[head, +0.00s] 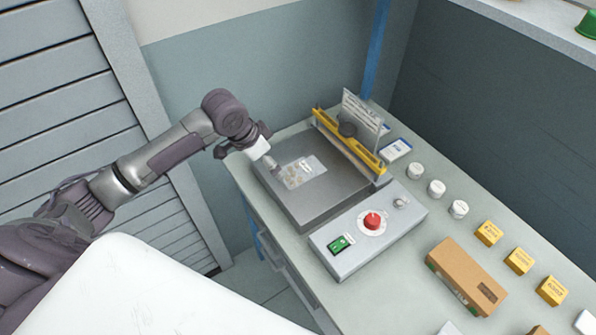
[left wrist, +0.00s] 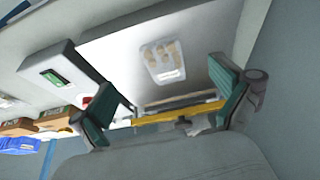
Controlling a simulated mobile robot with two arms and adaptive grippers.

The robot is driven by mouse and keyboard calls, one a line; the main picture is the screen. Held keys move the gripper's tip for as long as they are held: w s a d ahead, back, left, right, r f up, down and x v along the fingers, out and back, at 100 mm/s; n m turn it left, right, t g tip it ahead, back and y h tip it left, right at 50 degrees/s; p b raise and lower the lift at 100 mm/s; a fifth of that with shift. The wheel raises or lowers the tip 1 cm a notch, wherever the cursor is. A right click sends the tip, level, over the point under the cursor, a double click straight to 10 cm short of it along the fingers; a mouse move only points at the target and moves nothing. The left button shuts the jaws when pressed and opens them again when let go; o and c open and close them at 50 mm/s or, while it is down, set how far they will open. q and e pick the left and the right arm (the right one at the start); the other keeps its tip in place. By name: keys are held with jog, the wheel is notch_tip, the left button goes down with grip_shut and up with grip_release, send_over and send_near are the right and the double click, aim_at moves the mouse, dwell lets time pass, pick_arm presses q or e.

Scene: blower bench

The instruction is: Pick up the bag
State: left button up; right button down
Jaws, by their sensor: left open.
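The bag (head: 304,171) is a small clear, flat pouch with pale tan contents. It lies on the grey metal plate (head: 335,190) of the bench machine. In the left wrist view the bag (left wrist: 162,62) lies beyond the gap between my fingers. My left gripper (head: 272,163) is at the bag's left edge in the head view; whether it touches the bag I cannot tell. In the left wrist view my left gripper (left wrist: 165,100) is open, its two green-padded fingers wide apart with nothing between them. My right gripper is in neither view.
A yellow bar (head: 348,140) and an upright clear sign (head: 362,112) stand behind the plate. A control box (head: 340,268) with a red button (head: 372,220) is in front. White jars (head: 437,187), yellow boxes (head: 519,260) and a brown carton (head: 466,277) occupy the bench at right.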

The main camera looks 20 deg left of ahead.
aim_at(285, 178)
pick_arm(q)
jog(key=x, duration=0.4)
jog(key=shift+d, duration=0.1)
jog(key=shift+w+d+f+p, duration=0.15)
jog(key=shift+f+p, duration=0.2)
jog(key=shift+p, duration=0.05)
jog(key=p+x, duration=0.1)
jog(key=x, duration=0.2)
jog(key=shift+w+f, duration=0.15)
jog(key=shift+f, duration=0.2)
jog(key=shift+w+d+f, duration=0.1)
jog(key=shift+w+f, duration=0.1)
jog(key=shift+f, duration=0.3)
jog(key=c, duration=1.2)
jog(key=shift+r, duration=0.1)
